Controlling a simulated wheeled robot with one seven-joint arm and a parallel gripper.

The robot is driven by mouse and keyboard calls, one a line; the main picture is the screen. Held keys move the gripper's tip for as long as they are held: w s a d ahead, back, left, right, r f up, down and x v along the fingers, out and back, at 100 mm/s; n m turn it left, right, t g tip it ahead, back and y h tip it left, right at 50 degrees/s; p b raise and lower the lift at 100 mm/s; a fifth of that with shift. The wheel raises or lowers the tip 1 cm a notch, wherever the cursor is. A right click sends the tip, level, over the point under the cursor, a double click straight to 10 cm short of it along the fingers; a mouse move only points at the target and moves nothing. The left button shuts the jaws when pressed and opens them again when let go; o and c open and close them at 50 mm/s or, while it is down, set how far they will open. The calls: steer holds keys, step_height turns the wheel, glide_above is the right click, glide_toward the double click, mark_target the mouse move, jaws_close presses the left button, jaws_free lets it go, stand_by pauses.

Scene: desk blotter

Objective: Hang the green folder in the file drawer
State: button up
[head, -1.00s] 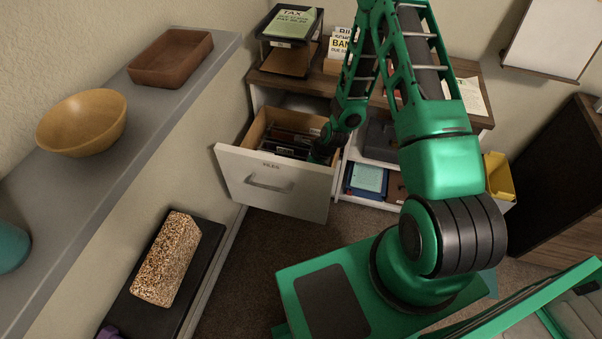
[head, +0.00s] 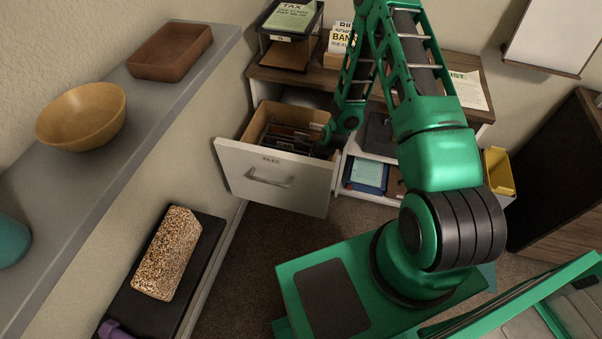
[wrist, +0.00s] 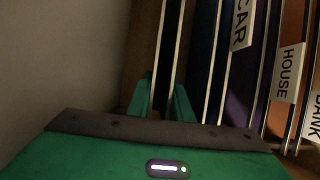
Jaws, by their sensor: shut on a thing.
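The file drawer (head: 230,160) is pulled out of the white cabinet in the head view, with dark hanging folders (head: 285,138) inside. My gripper (wrist: 160,100) is at the right end of the drawer, low beside the folders; the arm and drawer front partly hide it in the head view. In the wrist view its two green fingers are closed on the edge of a folder (wrist: 160,55) with pale rails. It looks dark there, and I cannot make out green on it. To its right hang folders labelled CAR (wrist: 240,25), HOUSE (wrist: 287,72) and BANK (wrist: 314,118).
A wooden desktop (head: 300,82) above the drawer carries a paper tray (head: 290,30) and a sorter. Open shelves with a blue box (head: 368,175) stand right of the drawer. A grey ledge (head: 150,110) with a bowl runs along the left. The floor before the drawer is clear.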

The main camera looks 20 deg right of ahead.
steer(key=o, duration=1)
steer(key=v, duration=1)
steer(key=shift+d+r, duration=0.15)
steer(key=shift+r, duration=0.15)
